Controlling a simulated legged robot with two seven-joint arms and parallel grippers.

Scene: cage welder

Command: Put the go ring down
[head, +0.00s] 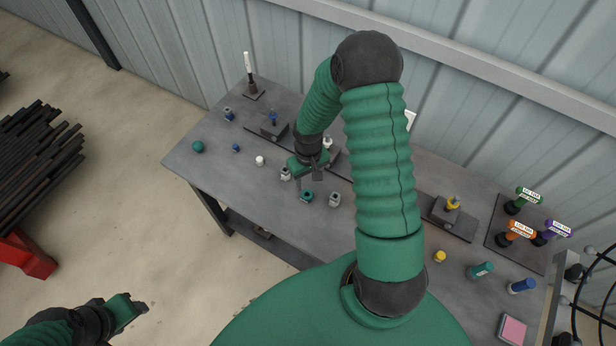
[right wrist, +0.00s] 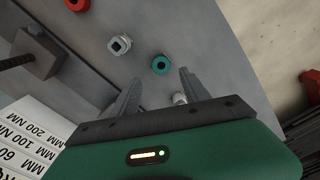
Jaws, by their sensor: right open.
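A small teal ring with a dark hole, which looks like the go ring (head: 306,196), lies on the grey workbench (head: 225,150). It also shows in the right wrist view (right wrist: 161,66), just beyond the fingertips and roughly in line with the gap between them. My right gripper (head: 316,174) is over the bench beside the ring; in the right wrist view its two fingers (right wrist: 158,82) stand apart with nothing between the tips. My left gripper (head: 138,305) is at the lower left, over the floor, away from the bench; its finger opening is unclear.
Grey fittings stand near the ring (head: 334,199) (head: 285,174). A red part (right wrist: 78,4) shows at the wrist view's top edge. A teal ball (head: 198,147) is at the left, a yellow piece (head: 440,256) at the right. Labelled handles stand on a dark plate (head: 497,242). My right arm hides the bench's middle.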

